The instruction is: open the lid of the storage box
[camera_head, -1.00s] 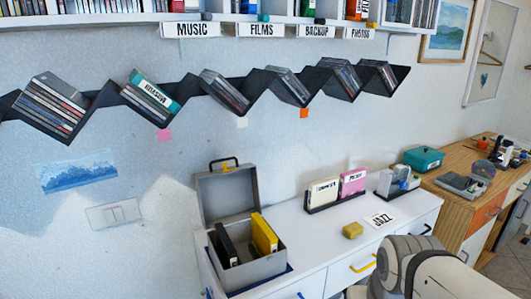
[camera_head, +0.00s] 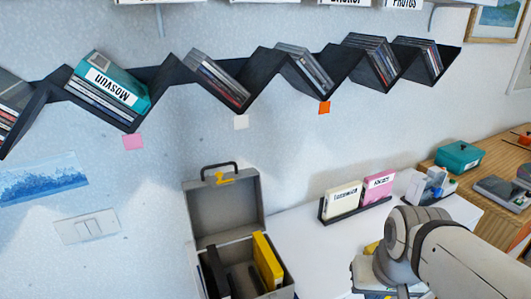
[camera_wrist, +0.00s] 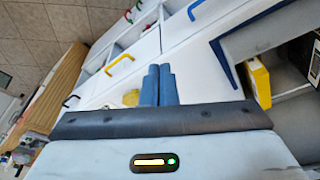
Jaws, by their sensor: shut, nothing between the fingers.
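The grey storage box (camera_head: 282,293) stands on the white cabinet, low in the head view. Its lid (camera_head: 225,207) is raised upright at the back, with a dark handle and a yellow latch at its top edge. A yellow case (camera_head: 267,260) and a black case (camera_head: 215,272) stand inside. In the wrist view, the box (camera_wrist: 292,105) shows at the right with the yellow case (camera_wrist: 258,82). My gripper (camera_wrist: 159,70) is shut and empty, its blue fingers together, apart from the box. In the head view my arm hides the fingers.
A black rack (camera_head: 357,208) with a cream and a pink case stands on the white cabinet (camera_head: 310,240). A teal box (camera_head: 458,157) sits on the wooden cabinet. Zigzag disc shelves (camera_head: 262,80) hang above. Drawer handles, including a yellow one (camera_wrist: 121,63), stick out from the cabinet front.

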